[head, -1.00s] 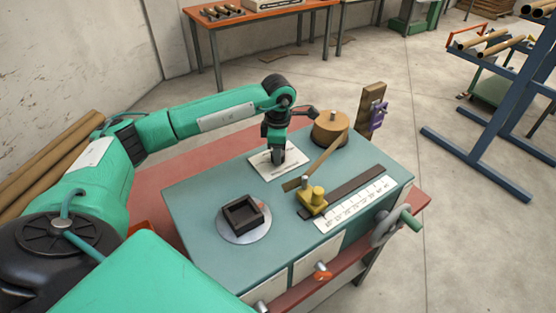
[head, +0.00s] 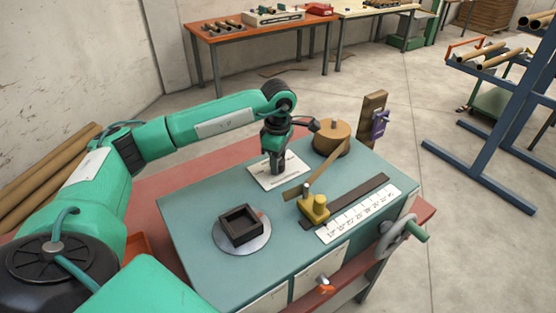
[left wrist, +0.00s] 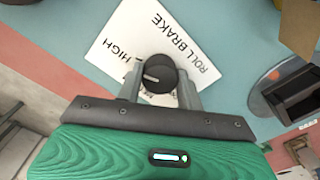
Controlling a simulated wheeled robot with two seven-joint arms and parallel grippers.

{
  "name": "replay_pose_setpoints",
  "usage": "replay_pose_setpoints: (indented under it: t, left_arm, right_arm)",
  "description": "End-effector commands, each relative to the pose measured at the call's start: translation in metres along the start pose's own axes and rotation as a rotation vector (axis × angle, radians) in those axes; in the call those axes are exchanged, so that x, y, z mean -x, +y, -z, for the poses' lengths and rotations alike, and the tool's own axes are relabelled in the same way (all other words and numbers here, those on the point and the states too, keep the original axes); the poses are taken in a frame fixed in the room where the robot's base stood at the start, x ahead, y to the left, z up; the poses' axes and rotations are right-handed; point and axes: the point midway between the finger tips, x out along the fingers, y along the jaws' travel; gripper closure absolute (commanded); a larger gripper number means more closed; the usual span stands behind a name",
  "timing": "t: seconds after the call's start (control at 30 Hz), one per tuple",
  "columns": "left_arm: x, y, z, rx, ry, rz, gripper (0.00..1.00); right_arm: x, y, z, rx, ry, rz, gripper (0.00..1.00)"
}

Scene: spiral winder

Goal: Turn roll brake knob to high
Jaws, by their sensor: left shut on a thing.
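The roll brake knob (left wrist: 159,76) is a dark round knob with a pale pointer line, seen in the left wrist view. It sits on a white label plate (left wrist: 132,38) printed ROLL BRAKE and HIGH; other lettering is partly hidden by the gripper. The pointer line points left in that view, a little below the word HIGH. My left gripper (left wrist: 160,93) is shut on the knob, one finger on each side. In the head view my left gripper (head: 277,172) points down over the plate (head: 279,172) and hides the knob. My right gripper is not in view.
On the teal bench top (head: 215,185) are a brown roll (head: 332,138), a yellow guide block (head: 313,207), a white scale (head: 358,213) and a dark square frame on a round plate (head: 240,227). A handwheel (head: 398,237) is on the right side.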

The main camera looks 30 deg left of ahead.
Motion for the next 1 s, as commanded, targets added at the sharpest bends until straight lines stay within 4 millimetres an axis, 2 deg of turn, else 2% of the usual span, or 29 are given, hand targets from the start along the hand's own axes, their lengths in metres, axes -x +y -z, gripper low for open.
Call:
replay_pose_setpoints:
  t: [0.07, 0.1, 0.2, 0.5, 0.63, 0.77, 1.0]
  left_arm:
    - [0.001, 0.001, 0.0, -0.001, 0.0, -0.002, 0.86]
    - [0.001, 0.001, 0.0, -0.001, 0.0, -0.002, 0.61]
    - [0.001, 0.001, 0.0, 0.0, 0.0, -0.002, 0.42]
    - [0.001, 0.0, 0.0, 0.001, 0.0, -0.001, 0.41]
    - [0.011, 0.001, 0.0, 0.001, 0.0, -0.003, 0.41]
    - [0.034, 0.001, 0.0, 0.0, -0.002, -0.007, 0.41]
    - [0.09, 0.001, 0.0, 0.0, -0.001, -0.006, 0.41]
  right_arm:
    - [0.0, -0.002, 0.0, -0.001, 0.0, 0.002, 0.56]
    - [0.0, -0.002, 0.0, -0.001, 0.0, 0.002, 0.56]
    - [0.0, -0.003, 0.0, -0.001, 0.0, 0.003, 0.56]
    - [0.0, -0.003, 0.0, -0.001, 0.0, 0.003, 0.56]
    - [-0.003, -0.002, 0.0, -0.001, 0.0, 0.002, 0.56]
    - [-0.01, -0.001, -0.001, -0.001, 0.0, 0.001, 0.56]
    - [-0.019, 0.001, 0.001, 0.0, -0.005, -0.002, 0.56]
